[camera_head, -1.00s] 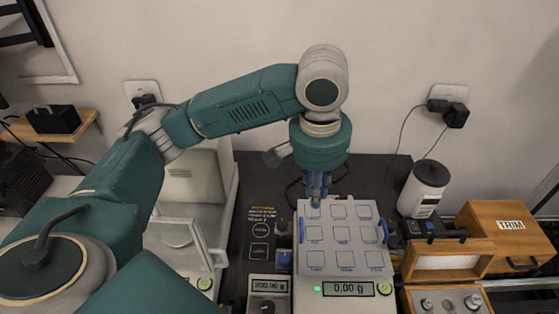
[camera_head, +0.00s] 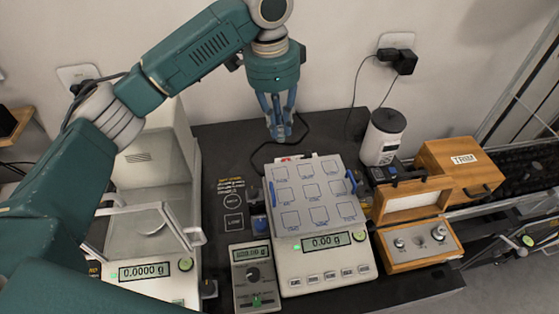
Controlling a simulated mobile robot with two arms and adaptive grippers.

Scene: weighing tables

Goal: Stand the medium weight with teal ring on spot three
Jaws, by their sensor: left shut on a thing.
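My left gripper (camera_head: 279,130) points down with its blue fingers close together, just beyond the back edge of the balance pan in the picture. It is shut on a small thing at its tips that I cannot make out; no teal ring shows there. The pale pan (camera_head: 297,178) has a grid of marked square spots, all bare; their labels are too small to read. The balance (camera_head: 293,267) reads 0.00 g. Small metal weights (camera_head: 437,232) stand in the open wooden box (camera_head: 420,256); I cannot tell any ring colour on them. My right gripper is out of view.
A glass-sided balance (camera_head: 150,185) stands left. A white canister (camera_head: 383,138) and the wooden TRIM box (camera_head: 462,165) are right. Blue handles (camera_head: 351,182) flank the pan. A cable lies behind it.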

